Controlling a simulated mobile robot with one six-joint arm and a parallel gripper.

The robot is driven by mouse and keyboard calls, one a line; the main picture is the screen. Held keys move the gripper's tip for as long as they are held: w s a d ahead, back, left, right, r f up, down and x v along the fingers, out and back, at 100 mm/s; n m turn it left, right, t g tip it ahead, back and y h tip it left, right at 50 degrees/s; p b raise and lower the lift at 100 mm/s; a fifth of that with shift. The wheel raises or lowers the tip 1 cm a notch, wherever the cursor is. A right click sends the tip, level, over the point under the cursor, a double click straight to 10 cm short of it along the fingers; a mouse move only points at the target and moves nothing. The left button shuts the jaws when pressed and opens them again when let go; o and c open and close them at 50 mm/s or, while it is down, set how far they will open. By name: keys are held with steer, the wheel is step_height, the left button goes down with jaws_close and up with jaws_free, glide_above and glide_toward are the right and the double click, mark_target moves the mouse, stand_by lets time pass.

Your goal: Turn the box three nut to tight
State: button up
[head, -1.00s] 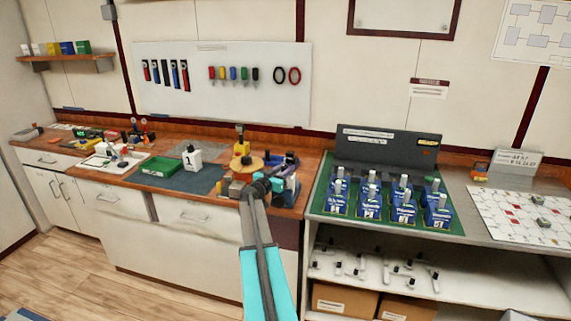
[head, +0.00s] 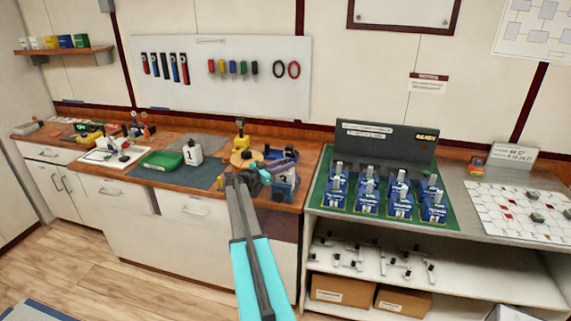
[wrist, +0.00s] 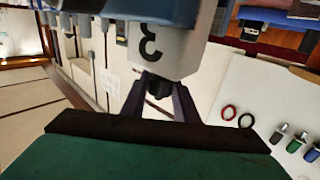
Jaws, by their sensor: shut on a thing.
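Box three (wrist: 165,50), a pale box marked with a dark 3, fills the top middle of the wrist view, where the figure looks turned over. A small black nut (wrist: 158,88) sticks out from its face. My gripper (wrist: 160,95) has its two dark fingers closed around the nut, one on each side. In the head view my gripper (head: 262,174) is at the right end of the wooden counter, against box three (head: 286,188), which is partly hidden. The nut cannot be made out there, and its turn angle cannot be read.
A white box marked 1 (head: 192,152) and a green tray (head: 161,160) stand to the left on the counter (head: 150,178). A yellow device (head: 240,143) stands behind my gripper. Rows of blue breakers (head: 370,196) are on the right bench.

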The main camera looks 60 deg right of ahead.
stand_by(0.3)
steer(key=o, duration=1.1)
steer(key=shift+c, duration=0.2)
steer(key=shift+a, duration=0.15)
steer(key=b+v, duration=0.5)
steer(key=v, duration=0.8)
steer(key=shift+w+a, duration=0.2)
steer(key=shift+a, duration=0.05)
